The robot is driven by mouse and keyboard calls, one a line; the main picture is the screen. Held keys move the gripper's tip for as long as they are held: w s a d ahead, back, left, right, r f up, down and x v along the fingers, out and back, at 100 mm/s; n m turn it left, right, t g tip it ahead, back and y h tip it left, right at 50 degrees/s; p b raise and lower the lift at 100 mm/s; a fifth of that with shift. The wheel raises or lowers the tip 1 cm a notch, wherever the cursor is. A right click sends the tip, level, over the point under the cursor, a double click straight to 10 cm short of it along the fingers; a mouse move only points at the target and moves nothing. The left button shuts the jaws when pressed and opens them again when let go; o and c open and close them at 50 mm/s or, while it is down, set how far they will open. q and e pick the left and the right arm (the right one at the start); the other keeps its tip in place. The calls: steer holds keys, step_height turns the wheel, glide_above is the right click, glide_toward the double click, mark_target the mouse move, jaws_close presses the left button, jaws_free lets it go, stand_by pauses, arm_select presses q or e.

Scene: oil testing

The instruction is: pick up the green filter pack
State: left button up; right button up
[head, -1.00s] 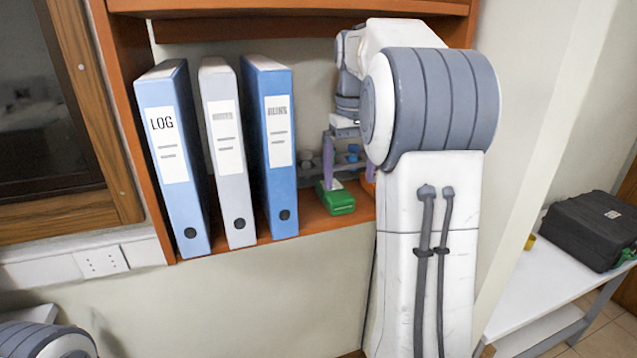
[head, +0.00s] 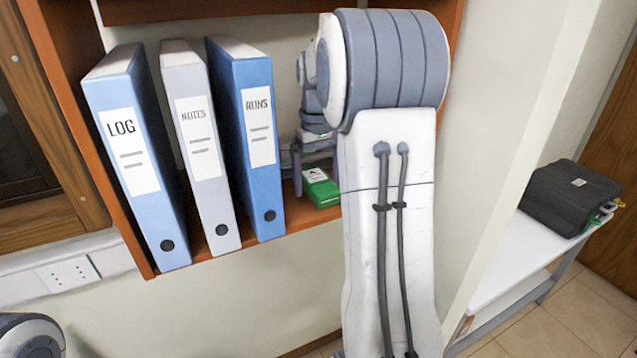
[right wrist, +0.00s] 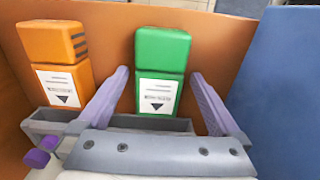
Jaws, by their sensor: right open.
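The green filter pack (head: 320,187) lies on the wooden shelf, right of the binders and beside my right arm in the head view. In the right wrist view the green filter pack (right wrist: 160,70) has a white label and sits between my two purple fingers. My right gripper (right wrist: 159,74) is open, with a finger on each side of the pack and gaps visible between. In the head view my arm partly hides the gripper and the pack's right side. My left gripper is not in view.
An orange pack (right wrist: 55,60) stands left of the green one. A grey tray-like holder (right wrist: 180,125) shows by the packs' lower ends. A blue binder (head: 245,140) stands close to the left; its blue side fills the wrist view's right. A black case (head: 570,197) rests on a white table.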

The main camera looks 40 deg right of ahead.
steer(key=shift+f, duration=0.25)
steer(key=c, duration=1.5)
steer(key=shift+s+d+r, duration=0.1)
